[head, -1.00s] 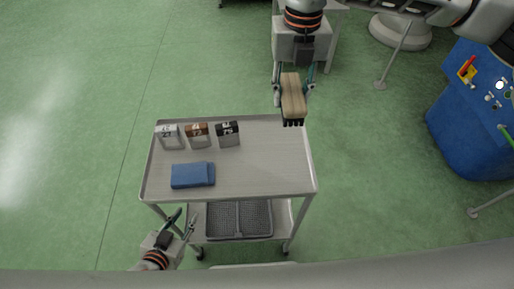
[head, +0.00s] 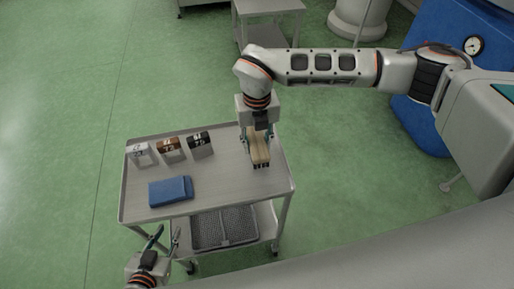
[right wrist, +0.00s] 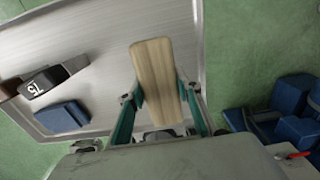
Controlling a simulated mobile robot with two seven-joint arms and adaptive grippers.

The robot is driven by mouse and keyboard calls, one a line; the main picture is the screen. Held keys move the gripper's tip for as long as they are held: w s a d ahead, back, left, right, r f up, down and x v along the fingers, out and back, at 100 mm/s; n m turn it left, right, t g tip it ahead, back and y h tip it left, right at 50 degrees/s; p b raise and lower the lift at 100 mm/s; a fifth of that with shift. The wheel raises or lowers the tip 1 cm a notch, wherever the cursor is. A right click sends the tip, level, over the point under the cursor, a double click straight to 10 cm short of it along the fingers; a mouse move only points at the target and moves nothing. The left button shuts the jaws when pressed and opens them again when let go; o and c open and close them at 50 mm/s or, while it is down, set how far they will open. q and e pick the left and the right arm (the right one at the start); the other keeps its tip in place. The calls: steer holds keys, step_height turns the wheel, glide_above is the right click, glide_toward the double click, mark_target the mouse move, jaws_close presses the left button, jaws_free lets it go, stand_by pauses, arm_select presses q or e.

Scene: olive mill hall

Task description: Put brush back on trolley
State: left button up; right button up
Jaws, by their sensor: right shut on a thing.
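The brush (head: 259,150) has a pale wooden back and dark bristles. My right gripper (head: 257,139) is shut on it over the right part of the trolley top. In the right wrist view the brush (right wrist: 158,80) lies between the two fingers (right wrist: 160,100). Whether its bristles touch the top I cannot tell. The trolley (head: 222,184) is light grey, with a rimmed top and a lower shelf. My left gripper (head: 163,241) is open and empty, in front of the trolley's near left corner.
A grey mesh tray (head: 224,228) lies on the lower shelf. A blue machine (head: 420,120) stands at the right.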

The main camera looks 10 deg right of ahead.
mark_target(257, 149)
steer(key=shift+f, duration=1.6)
steer(key=shift+f, duration=0.15)
steer(key=o, duration=1.1)
steer(key=shift+c, duration=0.2)
steer(key=shift+r, duration=0.2)
step_height(257, 149, up, 12)
